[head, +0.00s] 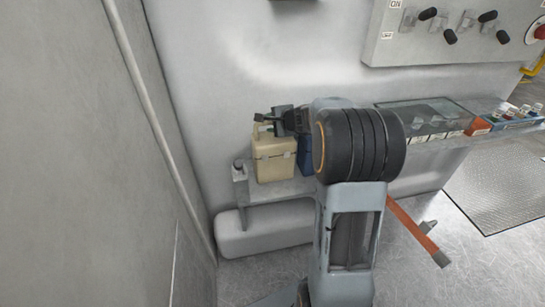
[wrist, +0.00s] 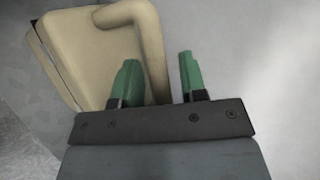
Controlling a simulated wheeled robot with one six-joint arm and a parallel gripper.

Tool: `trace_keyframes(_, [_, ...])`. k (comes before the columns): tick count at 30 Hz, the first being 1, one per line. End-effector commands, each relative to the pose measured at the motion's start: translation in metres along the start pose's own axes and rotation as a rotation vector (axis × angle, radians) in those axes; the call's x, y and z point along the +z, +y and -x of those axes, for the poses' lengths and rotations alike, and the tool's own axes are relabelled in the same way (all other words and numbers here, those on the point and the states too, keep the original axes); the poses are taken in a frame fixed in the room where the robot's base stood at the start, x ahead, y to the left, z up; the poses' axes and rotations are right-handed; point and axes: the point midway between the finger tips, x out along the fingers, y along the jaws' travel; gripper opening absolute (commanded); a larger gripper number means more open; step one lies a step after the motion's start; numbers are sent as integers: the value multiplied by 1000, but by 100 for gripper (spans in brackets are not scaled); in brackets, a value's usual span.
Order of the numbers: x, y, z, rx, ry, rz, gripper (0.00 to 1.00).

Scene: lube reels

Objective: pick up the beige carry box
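The beige carry box (head: 273,160) stands upright on a narrow grey ledge against the wall in the head view. Its top and raised handle (wrist: 152,45) fill the upper left of the wrist view. My gripper (head: 268,122) is at the top of the box. In the wrist view its two green fingers (wrist: 160,78) are apart, with the handle's near end appearing between them. A gap shows between the handle and the right finger. I cannot tell whether the left finger touches the handle.
A blue object (head: 305,152) stands just right of the box, partly hidden by my arm. A small bottle (head: 239,171) stands at its left. A dark tray (head: 425,117) and a blue crate (head: 515,122) with bottles lie further right. A control panel (head: 450,35) hangs above.

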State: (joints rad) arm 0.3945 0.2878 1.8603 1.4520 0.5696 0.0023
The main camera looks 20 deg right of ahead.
Motion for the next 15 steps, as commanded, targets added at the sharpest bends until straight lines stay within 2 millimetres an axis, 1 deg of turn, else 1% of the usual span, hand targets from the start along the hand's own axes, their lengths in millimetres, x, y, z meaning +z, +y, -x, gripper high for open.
trace_keyframes(1, [0, 0, 0, 0, 0, 0, 34])
trace_keyframes(9, [0, 0, 0, 0, 0, 0, 8])
trace_keyframes(12, [0, 0, 0, 0, 0, 0, 0])
trace_keyframes(15, [0, 0, 0, 0, 0, 0, 0])
